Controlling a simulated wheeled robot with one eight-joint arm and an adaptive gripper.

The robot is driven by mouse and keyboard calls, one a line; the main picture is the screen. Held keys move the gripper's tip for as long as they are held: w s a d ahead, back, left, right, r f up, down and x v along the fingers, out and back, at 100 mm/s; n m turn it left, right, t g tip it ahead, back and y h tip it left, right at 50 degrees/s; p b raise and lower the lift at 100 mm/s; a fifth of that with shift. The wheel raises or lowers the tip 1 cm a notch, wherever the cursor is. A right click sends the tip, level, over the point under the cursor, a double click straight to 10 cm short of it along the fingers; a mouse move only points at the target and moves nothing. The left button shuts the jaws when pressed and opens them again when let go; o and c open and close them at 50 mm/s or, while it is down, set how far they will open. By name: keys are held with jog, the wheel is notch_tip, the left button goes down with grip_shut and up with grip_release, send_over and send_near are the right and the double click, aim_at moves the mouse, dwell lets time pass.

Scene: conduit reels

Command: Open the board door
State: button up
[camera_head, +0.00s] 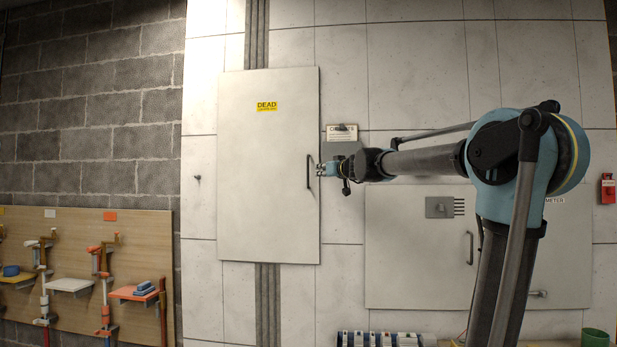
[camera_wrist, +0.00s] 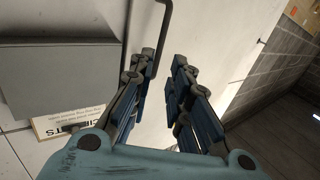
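The tall pale door (camera_head: 265,200) with a yellow "DEAD" label (camera_head: 267,106) stands on the panelled wall and looks shut. Its dark bar handle (camera_head: 309,172) is upright near the right edge. My gripper (camera_head: 322,170) is at that handle, reaching in from the right. In the wrist view my gripper (camera_wrist: 166,60) is open, with a gap between its blue-padded fingers. The handle (camera_wrist: 164,28) comes down to the left fingertip, on its inner side. I cannot tell whether it touches, and its lower part is hidden by the finger.
A grey box (camera_head: 342,150) with a paper sign is right of the door. A wide lower door (camera_head: 400,250) marked "METER" is further right. Shelves on a wooden panel (camera_head: 140,240) stand left. Several reels (camera_head: 380,339) lie at the bottom.

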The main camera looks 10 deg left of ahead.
send_over(308, 186)
jog(key=shift+w, duration=0.4)
dwell(0.4)
grip_shut()
